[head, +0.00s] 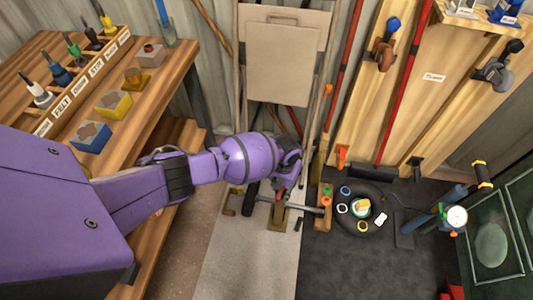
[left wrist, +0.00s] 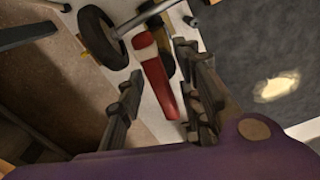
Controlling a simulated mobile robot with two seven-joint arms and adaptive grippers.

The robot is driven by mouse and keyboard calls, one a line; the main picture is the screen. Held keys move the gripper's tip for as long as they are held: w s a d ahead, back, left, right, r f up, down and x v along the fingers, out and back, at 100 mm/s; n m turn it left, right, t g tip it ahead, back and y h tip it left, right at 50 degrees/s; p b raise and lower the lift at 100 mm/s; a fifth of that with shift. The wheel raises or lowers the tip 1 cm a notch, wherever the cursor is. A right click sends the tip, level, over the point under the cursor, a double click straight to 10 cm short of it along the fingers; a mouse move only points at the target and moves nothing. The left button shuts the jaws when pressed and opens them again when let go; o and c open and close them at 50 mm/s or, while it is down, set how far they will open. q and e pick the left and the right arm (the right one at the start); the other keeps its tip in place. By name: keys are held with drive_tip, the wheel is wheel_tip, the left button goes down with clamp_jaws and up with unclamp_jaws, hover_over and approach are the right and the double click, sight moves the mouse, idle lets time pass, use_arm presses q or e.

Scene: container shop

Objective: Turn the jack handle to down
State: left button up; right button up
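The jack (head: 277,218) is on the light floor strip, partly hidden below my left gripper (head: 290,168) in the head view. Its olive base, a grey bar and a dark wheel (head: 249,198) show. In the left wrist view, a red bar (left wrist: 160,85), seemingly the jack handle, lies between the spread fingers of my left gripper (left wrist: 158,70). The dark wheel and grey rod (left wrist: 140,20) show beyond it. The fingers are apart, with gaps beside the bar; contact cannot be made out. My right gripper is not in view.
A wooden bench (head: 165,60) with tools and colored blocks stands at left. Leaning boards (head: 283,70) stand behind the jack. A dark mat (head: 340,265) at right bears a round black tray (head: 375,228) and a pump with a gauge (head: 455,217).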

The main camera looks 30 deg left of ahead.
use_arm(q)
drive_tip(key=shift+w+r, duration=0.1)
drive_tip(key=shift+w, duration=0.05)
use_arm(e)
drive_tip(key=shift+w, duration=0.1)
use_arm(q)
clamp_jaws()
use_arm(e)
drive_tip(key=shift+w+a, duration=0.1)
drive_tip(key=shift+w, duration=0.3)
use_arm(q)
drive_tip(key=shift+n, duration=0.3)
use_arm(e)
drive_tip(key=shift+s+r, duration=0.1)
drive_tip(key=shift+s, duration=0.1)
